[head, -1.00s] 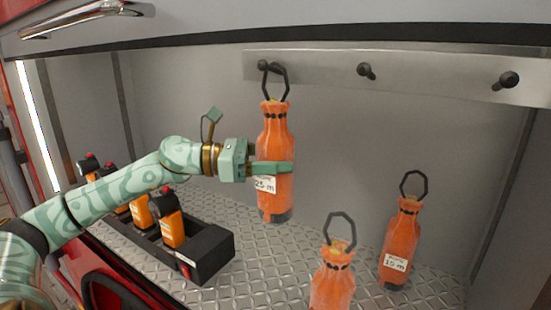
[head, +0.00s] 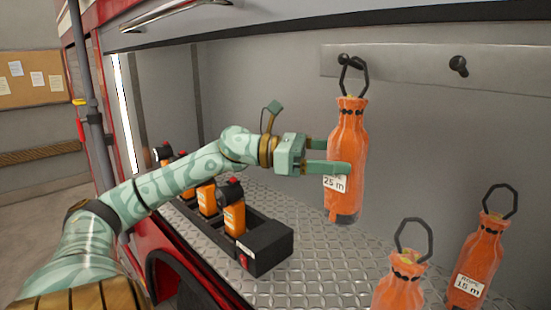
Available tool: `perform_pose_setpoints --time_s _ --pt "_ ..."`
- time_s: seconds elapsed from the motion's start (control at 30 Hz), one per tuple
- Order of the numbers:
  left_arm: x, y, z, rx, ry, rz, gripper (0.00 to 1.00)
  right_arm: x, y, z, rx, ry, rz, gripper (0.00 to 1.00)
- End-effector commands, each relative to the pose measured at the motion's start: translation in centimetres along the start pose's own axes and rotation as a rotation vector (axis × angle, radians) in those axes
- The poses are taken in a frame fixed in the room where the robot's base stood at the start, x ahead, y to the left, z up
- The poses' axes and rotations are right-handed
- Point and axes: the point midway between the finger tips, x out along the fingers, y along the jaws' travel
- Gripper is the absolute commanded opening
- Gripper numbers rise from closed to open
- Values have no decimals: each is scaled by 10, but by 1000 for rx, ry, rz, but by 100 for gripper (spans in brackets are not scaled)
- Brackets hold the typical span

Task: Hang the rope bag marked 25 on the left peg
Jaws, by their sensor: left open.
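The orange rope bag marked 25 m (head: 346,200) is upright above the shelf floor at the left peg. Its black loop (head: 354,76) is at the left peg (head: 347,61) on the metal rail; whether the peg passes through it is hard to tell. My left gripper (head: 332,157) is open, with its fingers at the bag's left side and one finger across its front. My right gripper is not in view.
Another peg (head: 458,66) is bare. A rope bag marked 15 m (head: 474,265) and another orange bag (head: 402,285) stand on the diamond-plate floor (head: 330,262). A black holder (head: 268,245) with several orange devices sits below my left arm.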

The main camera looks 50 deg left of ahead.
Motion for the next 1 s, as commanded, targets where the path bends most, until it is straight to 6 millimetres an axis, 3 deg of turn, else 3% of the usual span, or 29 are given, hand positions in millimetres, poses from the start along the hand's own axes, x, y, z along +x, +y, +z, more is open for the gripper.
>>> perform_pose_setpoints --time_s 0.3,0.5,0.7,1.0 --pt "-82 1 -5 -1 -4 4 91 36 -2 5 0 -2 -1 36" --pt "-121 0 -2 1 -2 3 91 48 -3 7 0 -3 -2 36" --pt "-136 0 0 2 -2 1 91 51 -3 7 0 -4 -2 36" --pt "-136 0 1 2 -2 0 91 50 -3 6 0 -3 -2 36"
